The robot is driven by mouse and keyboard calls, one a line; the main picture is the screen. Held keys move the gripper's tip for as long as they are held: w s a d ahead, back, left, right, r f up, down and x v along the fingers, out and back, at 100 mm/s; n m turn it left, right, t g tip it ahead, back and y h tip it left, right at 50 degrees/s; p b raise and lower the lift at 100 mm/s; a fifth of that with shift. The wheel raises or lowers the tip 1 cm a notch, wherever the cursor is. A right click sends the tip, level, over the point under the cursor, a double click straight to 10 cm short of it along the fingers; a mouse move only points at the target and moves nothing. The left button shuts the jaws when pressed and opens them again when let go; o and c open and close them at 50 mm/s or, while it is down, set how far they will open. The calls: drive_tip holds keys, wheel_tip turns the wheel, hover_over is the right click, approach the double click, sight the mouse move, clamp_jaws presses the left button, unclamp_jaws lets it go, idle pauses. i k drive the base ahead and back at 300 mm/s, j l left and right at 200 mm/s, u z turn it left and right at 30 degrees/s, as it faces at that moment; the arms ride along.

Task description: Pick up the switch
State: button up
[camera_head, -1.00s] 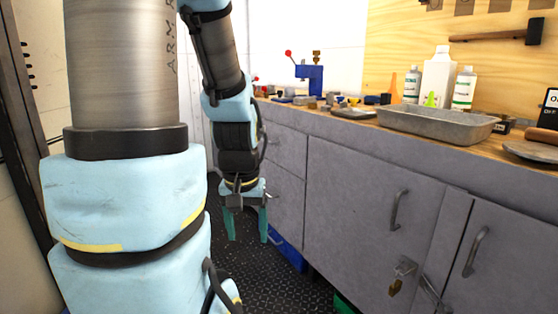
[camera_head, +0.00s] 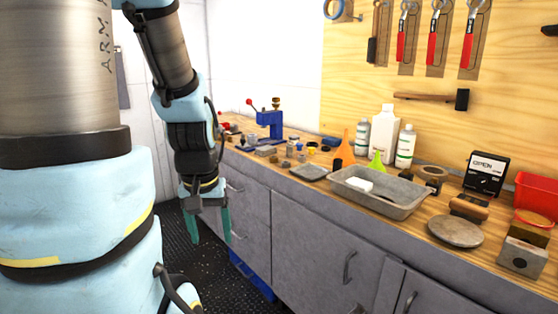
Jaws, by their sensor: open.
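My gripper (camera_head: 209,236) hangs pointing down at the left, in front of the grey cabinets and beside the workbench, below the level of its top. Its two teal fingers are apart with nothing between them. I cannot make out for sure which thing is the switch. Several small parts (camera_head: 290,150) lie clustered on the bench top near the blue press, too small to tell apart. My gripper is well apart from all of them.
The wooden bench top (camera_head: 405,228) carries a blue press (camera_head: 270,122), a grey metal tray (camera_head: 400,210) holding a white block, bottles (camera_head: 384,132), a round stone-like disc (camera_head: 455,231), a black meter box (camera_head: 486,172) and a red bin (camera_head: 537,195). Cabinet handles stick out below.

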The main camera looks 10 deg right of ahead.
sight(406, 174)
drive_tip(key=i+l, duration=0.4)
drive_tip(key=i, duration=0.2)
drive_tip(key=i+l, duration=0.4)
drive_tip(key=i, duration=0.15)
